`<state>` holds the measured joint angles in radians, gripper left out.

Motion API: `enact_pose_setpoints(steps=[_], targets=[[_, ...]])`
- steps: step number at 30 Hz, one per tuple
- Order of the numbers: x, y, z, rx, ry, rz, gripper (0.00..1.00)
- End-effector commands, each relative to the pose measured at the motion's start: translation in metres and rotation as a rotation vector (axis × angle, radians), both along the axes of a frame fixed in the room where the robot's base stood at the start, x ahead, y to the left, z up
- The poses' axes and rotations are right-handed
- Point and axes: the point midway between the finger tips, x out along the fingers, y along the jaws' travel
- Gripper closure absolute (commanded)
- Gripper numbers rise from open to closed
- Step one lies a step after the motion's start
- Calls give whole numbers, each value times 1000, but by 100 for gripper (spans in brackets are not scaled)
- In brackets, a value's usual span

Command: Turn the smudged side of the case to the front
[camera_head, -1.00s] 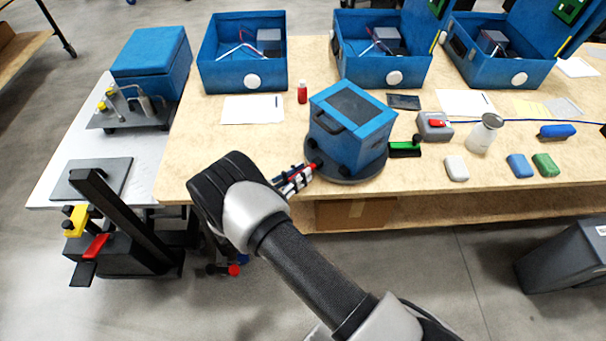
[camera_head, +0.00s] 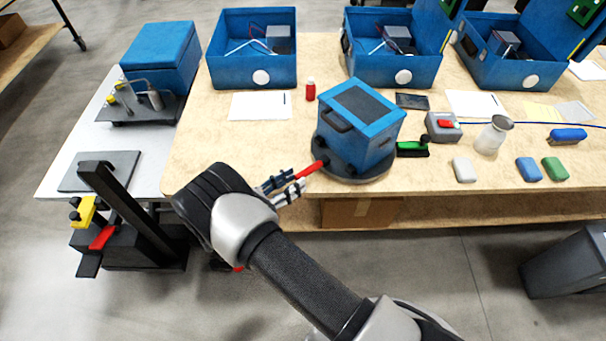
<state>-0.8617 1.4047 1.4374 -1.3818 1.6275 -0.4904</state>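The blue case (camera_head: 378,148), with a dark panel in its top and a black handle on its left side, stands upright on a round dark turntable (camera_head: 350,177). A corner of the case points toward me. I see no clear smudge on the sides in view; the far sides are hidden. A red handle (camera_head: 311,169) sticks out from the turntable's left edge, with a black knob where they meet. My gripper (camera_head: 284,184) is at the table's front edge, just left of the red handle's outer end. Its fingers look apart with nothing held between them; whether one touches the handle is unclear.
Open blue cases (camera_head: 253,72) line the back. The table left of the turntable is clear.

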Motion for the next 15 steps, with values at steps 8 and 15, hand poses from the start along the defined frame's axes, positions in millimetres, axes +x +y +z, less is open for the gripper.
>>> enact_pose_setpoints(steps=[8,15], targets=[[-32,41,1,-1,-3,3,62],[-41,52,1,0,-3,-1,62]])
